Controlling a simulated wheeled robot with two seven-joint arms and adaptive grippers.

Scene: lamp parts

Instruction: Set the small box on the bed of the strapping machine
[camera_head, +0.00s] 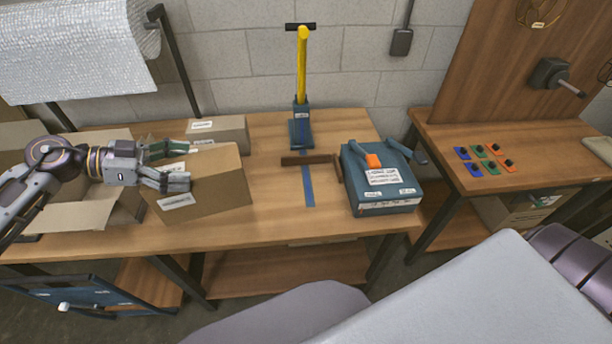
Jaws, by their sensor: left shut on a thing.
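The small box (222,196) is a brown cardboard box with a white label, at the left of the workbench. My left gripper (172,164) is shut on its upper left part, with dark fingers at its top. Whether the box's underside touches the bench is unclear. A blue machine (387,203) with an orange part on top and white labels stands at the bench's right end. A blue base with an upright yellow lever (303,66) stands at the back middle. Which of these is the strapping machine is not certain. My right gripper is not in view.
Another carton (231,130) stands behind the small box. An open carton (92,214) sits under my left arm. Brown bars (309,160) and a blue strip (307,187) lie on the workbench (270,222), which is clear around them. A side table (555,177) holds coloured pieces.

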